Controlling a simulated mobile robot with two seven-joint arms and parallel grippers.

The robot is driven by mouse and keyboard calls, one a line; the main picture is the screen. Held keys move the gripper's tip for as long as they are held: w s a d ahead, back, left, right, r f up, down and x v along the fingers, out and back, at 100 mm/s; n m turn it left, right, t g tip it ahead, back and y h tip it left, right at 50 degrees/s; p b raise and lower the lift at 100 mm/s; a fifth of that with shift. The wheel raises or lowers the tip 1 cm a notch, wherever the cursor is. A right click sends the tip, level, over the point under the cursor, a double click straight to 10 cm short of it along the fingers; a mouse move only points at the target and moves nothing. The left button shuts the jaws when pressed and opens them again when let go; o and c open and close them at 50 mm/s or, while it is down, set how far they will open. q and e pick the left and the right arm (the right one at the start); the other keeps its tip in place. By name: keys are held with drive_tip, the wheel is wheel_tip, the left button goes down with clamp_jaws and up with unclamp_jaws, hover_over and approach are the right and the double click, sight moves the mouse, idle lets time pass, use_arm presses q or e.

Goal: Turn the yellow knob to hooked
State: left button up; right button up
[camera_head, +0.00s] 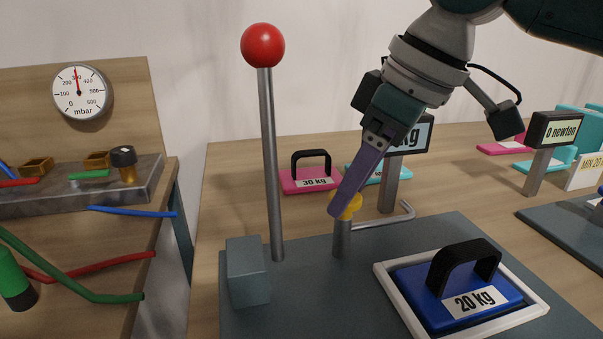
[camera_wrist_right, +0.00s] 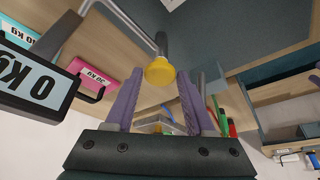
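The yellow knob (camera_head: 354,205) sits on top of a short grey post (camera_head: 342,240) on a dark base plate. A bent metal rod (camera_head: 385,222) runs from the post to the right and turns up at its end. My right gripper (camera_head: 338,208) reaches down to the knob, its purple fingers partly hiding it. In the right wrist view the knob (camera_wrist_right: 160,72) lies between the fingertips of the right gripper (camera_wrist_right: 160,76), which stand apart with a small gap on each side. I cannot tell whether either finger touches it. My left gripper is not in view.
A tall lever with a red ball (camera_head: 263,46) stands left of the knob. A blue 20 kg weight (camera_head: 460,285) sits in a white frame (camera_head: 395,300) at front right. A display (camera_wrist_right: 32,85) reading 0 kg stands behind. A grey block (camera_head: 247,270) is front left.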

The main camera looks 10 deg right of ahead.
clamp_jaws()
idle(1.0)
